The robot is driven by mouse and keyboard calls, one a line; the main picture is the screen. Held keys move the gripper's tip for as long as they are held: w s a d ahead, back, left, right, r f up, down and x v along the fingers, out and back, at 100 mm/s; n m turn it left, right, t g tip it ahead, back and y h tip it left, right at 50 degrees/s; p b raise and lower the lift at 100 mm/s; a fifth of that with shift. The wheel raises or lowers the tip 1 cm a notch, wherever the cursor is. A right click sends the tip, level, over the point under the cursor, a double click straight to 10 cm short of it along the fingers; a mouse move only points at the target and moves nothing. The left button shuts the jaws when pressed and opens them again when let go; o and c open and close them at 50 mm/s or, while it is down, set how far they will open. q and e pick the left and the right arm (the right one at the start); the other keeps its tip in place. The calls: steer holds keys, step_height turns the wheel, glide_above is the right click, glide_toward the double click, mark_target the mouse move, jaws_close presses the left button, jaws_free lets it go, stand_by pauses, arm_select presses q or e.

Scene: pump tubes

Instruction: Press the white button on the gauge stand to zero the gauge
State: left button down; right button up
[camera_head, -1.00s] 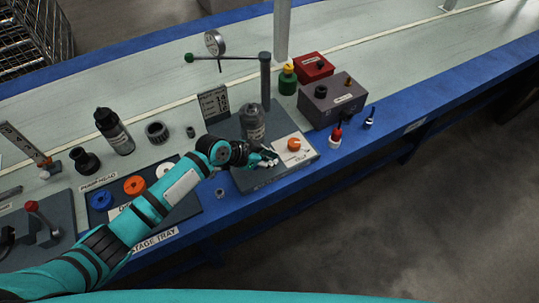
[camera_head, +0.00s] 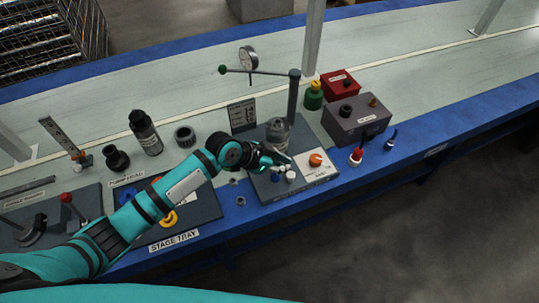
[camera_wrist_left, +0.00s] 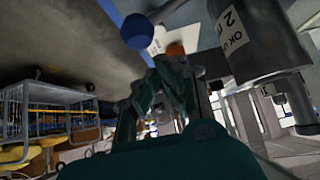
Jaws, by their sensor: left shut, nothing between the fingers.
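The gauge stand has a dark base (camera_head: 262,190), an upright post (camera_head: 293,95) and a side arm carrying a round dial gauge (camera_head: 248,58). A white button (camera_head: 290,177) stands at the base's front, beside a blue knob (camera_head: 275,177). The blue knob looks large in the left wrist view (camera_wrist_left: 136,32). My left gripper (camera_head: 284,164) is shut and empty, just behind and above the button; I cannot tell whether it touches anything. Its fingers also show in the left wrist view (camera_wrist_left: 168,85). My right gripper is not in view.
An orange knob (camera_head: 316,159) sits on a white plate right of the button. A grey box (camera_head: 358,120), red box (camera_head: 339,84) and green bottle (camera_head: 313,96) stand behind right. The stage tray (camera_head: 203,208) lies left, partly under my arm. The blue front edge is near.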

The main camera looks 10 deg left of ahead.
arm_select(q)
steer(key=v, duration=0.5)
steer(key=shift+r, duration=0.4)
stand_by(0.8)
